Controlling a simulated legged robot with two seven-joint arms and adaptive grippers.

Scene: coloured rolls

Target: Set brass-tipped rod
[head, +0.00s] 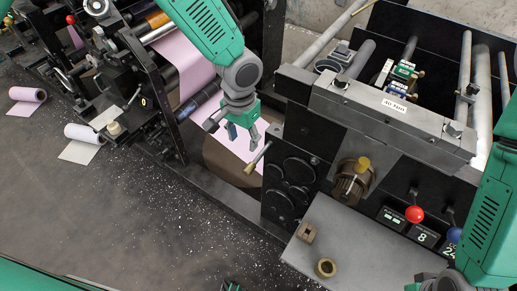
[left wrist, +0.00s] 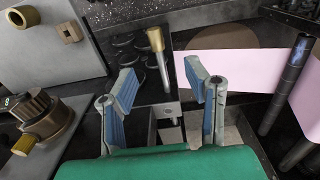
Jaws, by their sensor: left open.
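The brass-tipped rod (head: 257,158) is a thin grey rod with a brass end, standing out from the black machine side plate in the head view. In the left wrist view its brass tip (left wrist: 156,40) points up the picture, and the rod shows between and beyond my fingers. My left gripper (head: 243,137) is open just above and left of the rod. Its two blue-padded fingers show in the left wrist view (left wrist: 160,78) with nothing held between them. I cannot tell whether a finger touches the rod.
A grey plate (head: 340,243) at the front holds a brown square block (head: 307,231) and a brass ring (head: 326,267). A brass hub (head: 353,182) and a red knob (head: 414,214) stick out nearby. A pink web (head: 190,62) runs behind my gripper. Loose rolls lie left.

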